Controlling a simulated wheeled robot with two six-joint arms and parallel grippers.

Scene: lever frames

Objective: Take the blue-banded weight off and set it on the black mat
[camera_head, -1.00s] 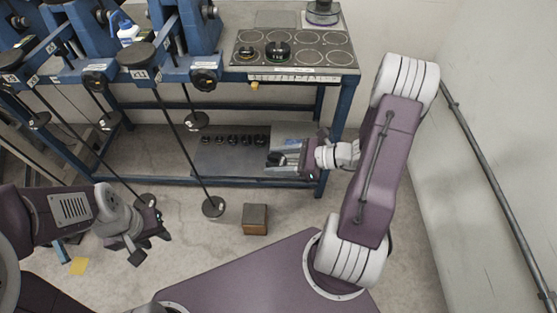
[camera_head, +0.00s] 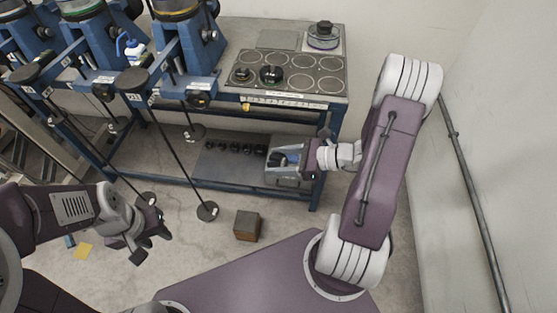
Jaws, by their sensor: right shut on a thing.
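The black mat (camera_head: 303,84), marked with pale circles, lies on the bench top at the back. Two black weights stand on its left part, a smaller one (camera_head: 241,74) and a larger one (camera_head: 271,75). My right gripper (camera_head: 282,159) is over the right end of the lower shelf, at a grey box (camera_head: 290,180) with something blue inside. It is shut on a dark thing too small and covered to identify. I cannot make out a blue band on any weight. My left gripper (camera_head: 150,246) hangs above the floor at the left, apart from everything, its fingers seemingly spread.
Blue lever frames (camera_head: 185,50) stand on the bench, with long hanger rods ending in round plates (camera_head: 207,211) near the floor. Several small black weights (camera_head: 235,147) line the lower shelf. A brown block (camera_head: 247,226) sits on the floor. A balance (camera_head: 323,38) carries a dark weight.

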